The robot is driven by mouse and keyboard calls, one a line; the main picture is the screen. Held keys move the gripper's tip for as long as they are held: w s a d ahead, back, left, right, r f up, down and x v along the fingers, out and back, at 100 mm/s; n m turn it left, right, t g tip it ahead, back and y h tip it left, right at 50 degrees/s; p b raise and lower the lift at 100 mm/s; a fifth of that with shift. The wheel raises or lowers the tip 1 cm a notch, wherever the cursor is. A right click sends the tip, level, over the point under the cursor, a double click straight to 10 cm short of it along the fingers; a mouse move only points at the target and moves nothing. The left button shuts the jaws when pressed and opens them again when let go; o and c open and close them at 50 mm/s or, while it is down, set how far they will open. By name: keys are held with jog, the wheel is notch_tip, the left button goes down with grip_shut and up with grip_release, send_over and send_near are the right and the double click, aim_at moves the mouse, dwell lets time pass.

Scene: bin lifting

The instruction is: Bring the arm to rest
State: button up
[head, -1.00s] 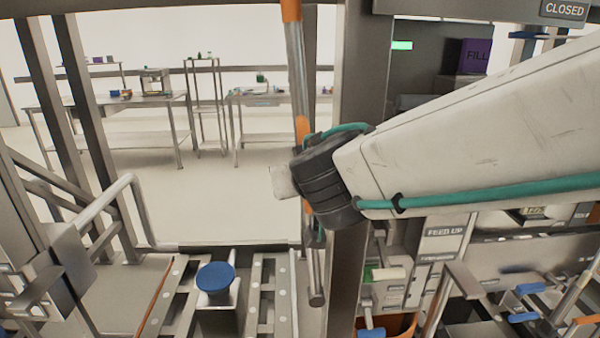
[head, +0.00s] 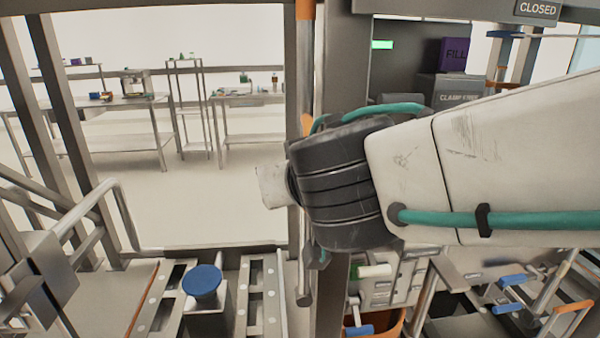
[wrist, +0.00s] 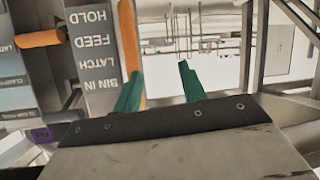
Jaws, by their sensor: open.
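My arm (head: 470,150) reaches in from the right of the head view, a white link with a teal hose ending at a ribbed black joint (head: 340,185). A pale stub shows to the left of that joint. My gripper cannot be made out in the head view. In the wrist view my gripper (wrist: 160,85) shows two teal fingers set apart, with nothing between them. Its view is upside down. A grey label panel (wrist: 95,55) reading HOLD, FEED, LATCH, BIN IN lies left of the fingers. The left finger overlaps its edge in the picture; contact cannot be told.
A blue round knob (head: 202,281) stands among metal rails at the bottom left. A post with an orange-banded rod stands behind the arm. Blue-handled levers (head: 510,281) and an orange bin (head: 385,325) are at lower right. Open floor (head: 190,205) and benches lie beyond.

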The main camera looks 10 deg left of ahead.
dwell(0.5)
jog(key=s+d+f+g+h, duration=0.15)
jog(key=d+f+h, duration=0.25)
jog(key=d, duration=0.6)
jog(key=d+f+g+h, duration=0.3)
jog(key=d+f+h, duration=0.1)
jog(key=d, duration=0.6)
jog(key=s+d+f+m+g+y, duration=0.2)
jog(key=s+d+m+g, duration=0.4)
jog(key=s+d, duration=0.7)
jog(key=d+f, duration=0.1)
jog(key=d, duration=0.2)
jog(key=shift+s+d+m, duration=0.2)
jog(key=shift+d+m, duration=0.05)
jog(key=shift+m, duration=0.15)
